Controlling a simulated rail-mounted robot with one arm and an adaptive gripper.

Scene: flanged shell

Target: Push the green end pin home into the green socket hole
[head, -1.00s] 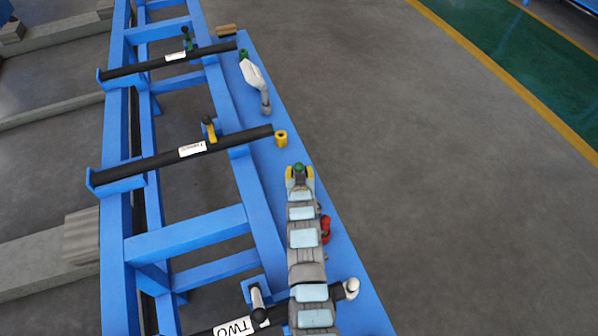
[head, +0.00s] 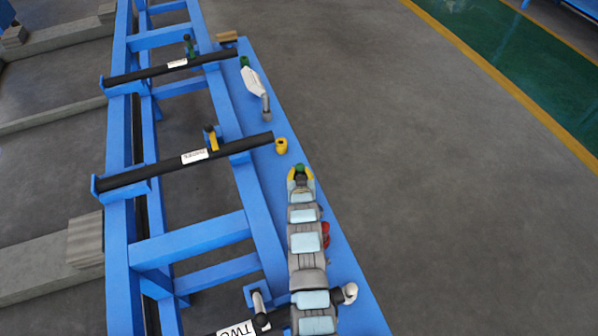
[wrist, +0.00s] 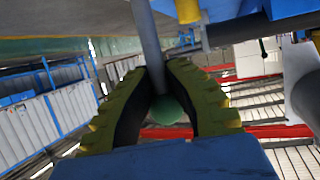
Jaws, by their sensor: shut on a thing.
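My gripper (head: 300,174) has yellow-tipped fingers and is over the blue rail, just below the yellow socket in the head view. In the wrist view my gripper (wrist: 155,85) is closed around the green end pin, a grey shaft (wrist: 147,35) with a round green knob (wrist: 167,110) between the fingers. The knob also shows at the fingertips in the head view (head: 299,168). The shaft's far end runs out of the wrist view. The green socket (head: 244,61) stands farther up the rail, well apart from the pin; its hole is too small to make out.
A white and grey piece (head: 254,82) lies beside the green socket. The yellow socket (head: 281,146) stands between my gripper and it. Dark labelled bars (head: 185,160) cross the blue frame. A red socket (head: 325,232) is partly hidden by my arm. Open floor lies right.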

